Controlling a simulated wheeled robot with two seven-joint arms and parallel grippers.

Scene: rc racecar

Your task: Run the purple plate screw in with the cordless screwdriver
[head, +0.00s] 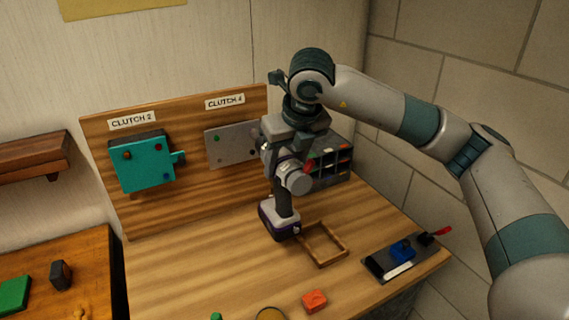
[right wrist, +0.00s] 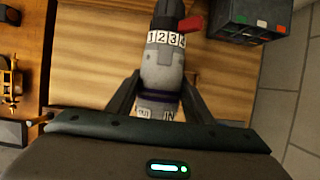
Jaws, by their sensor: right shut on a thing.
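My right gripper (head: 284,140) is shut on the cordless screwdriver (head: 284,205), a grey tool with a dark handle and a purple-and-white base. Its handle hangs down in front of the board, with the base low over the bench. In the right wrist view, the fingers (right wrist: 158,98) lie on both sides of the screwdriver body (right wrist: 163,68), which shows a 1-2-3-4 ring and a red part. The grey plate (head: 228,145) under the CLUTCH 4 label carries a green screw (head: 216,137); its right side is partly hidden by the tool. I cannot clearly make out the purple screw or the bit's contact.
A teal plate (head: 145,165) sits under the CLUTCH 2 label. A dark compartment rack (head: 331,163) stands behind my gripper. A wooden frame (head: 321,244), an orange block (head: 315,300) and a dark tray (head: 381,268) lie on the bench. The bench's left middle is clear.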

